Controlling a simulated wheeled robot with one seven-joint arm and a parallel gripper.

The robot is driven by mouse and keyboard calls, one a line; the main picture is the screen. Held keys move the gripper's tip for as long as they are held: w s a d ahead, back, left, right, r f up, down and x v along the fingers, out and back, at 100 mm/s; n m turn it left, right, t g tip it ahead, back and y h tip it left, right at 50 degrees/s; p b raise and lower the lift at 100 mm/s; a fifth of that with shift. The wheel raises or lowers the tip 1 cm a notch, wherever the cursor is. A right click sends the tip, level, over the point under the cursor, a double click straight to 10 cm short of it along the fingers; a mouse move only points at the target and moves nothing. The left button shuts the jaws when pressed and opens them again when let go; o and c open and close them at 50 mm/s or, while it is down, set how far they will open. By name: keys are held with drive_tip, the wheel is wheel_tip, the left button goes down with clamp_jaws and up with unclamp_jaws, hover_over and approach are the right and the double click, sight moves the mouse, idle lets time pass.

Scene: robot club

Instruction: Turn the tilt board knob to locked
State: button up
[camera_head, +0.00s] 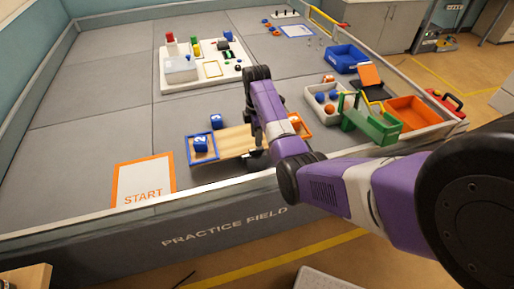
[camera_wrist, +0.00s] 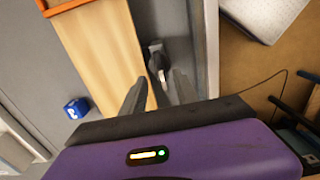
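The tilt board (camera_head: 234,141) is a pale wooden plank on the practice field near its front wall. It has a blue-edged end at left and an orange-edged end at right. In the wrist view the plank (camera_wrist: 103,50) runs up the left half. The grey knob (camera_wrist: 156,56) with a light lever-like part sits beside its edge, between plank and field wall. My gripper (camera_wrist: 158,92) is open, its two grey fingers pointing toward the knob, with nothing seen between the tips. I cannot tell contact or the knob's setting. In the head view my arm largely hides this spot.
The field's front wall (camera_wrist: 206,45) runs close to the knob. A green bridge-like piece (camera_head: 371,124) and an orange bin (camera_head: 414,112) stand at right.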

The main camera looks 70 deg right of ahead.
sight(256, 149)
drive_tip(key=shift+f, duration=3.15)
clamp_jaws()
